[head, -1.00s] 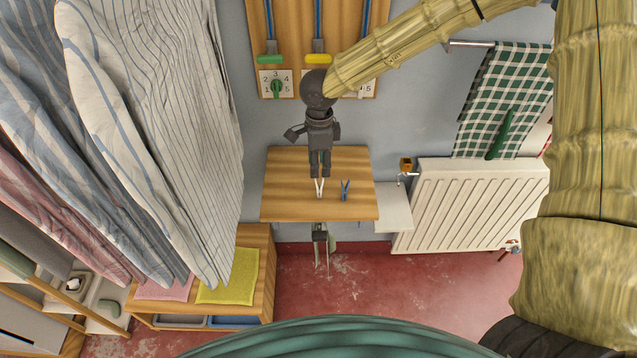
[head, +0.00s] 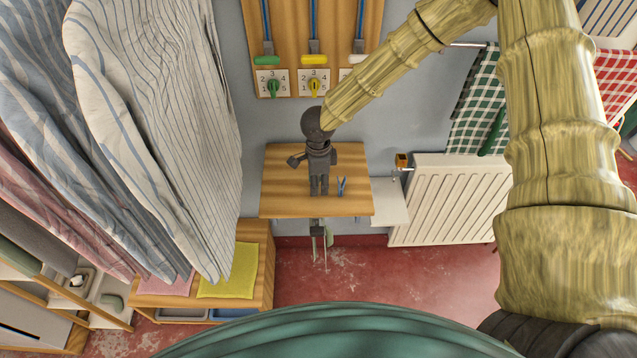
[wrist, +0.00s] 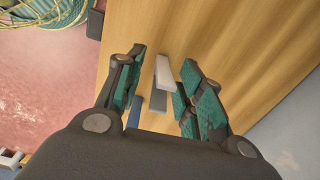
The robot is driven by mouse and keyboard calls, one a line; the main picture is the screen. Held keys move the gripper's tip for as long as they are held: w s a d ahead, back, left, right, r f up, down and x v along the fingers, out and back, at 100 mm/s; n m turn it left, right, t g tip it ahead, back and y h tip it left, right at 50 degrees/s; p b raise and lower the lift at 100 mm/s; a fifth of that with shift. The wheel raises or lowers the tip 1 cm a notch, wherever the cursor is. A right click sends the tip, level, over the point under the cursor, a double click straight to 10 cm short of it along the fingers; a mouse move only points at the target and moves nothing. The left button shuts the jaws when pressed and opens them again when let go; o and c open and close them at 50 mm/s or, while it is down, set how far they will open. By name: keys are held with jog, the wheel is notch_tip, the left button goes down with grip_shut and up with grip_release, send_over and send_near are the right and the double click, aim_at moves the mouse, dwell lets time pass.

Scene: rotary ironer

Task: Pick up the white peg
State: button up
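The white peg (wrist: 163,72) lies on the wooden board and shows between my fingers in the wrist view. In the head view my gripper hides it. My gripper (wrist: 162,88) is open, with a green-padded finger on each side of the peg and gaps between them. In the head view my gripper (head: 319,186) points down over the board. A blue peg (head: 341,187) stands just right of it. Part of the blue peg (wrist: 134,114) also shows in the wrist view, near the left finger.
The wooden board (head: 280,200) is otherwise mostly clear. A white side shelf (head: 390,203) and a radiator (head: 445,205) are at its right. Striped cloths (head: 150,110) hang at left. A panel with dials (head: 290,83) is on the wall above.

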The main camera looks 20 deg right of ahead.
jog(key=c, duration=0.8)
jog(key=shift+r, duration=0.1)
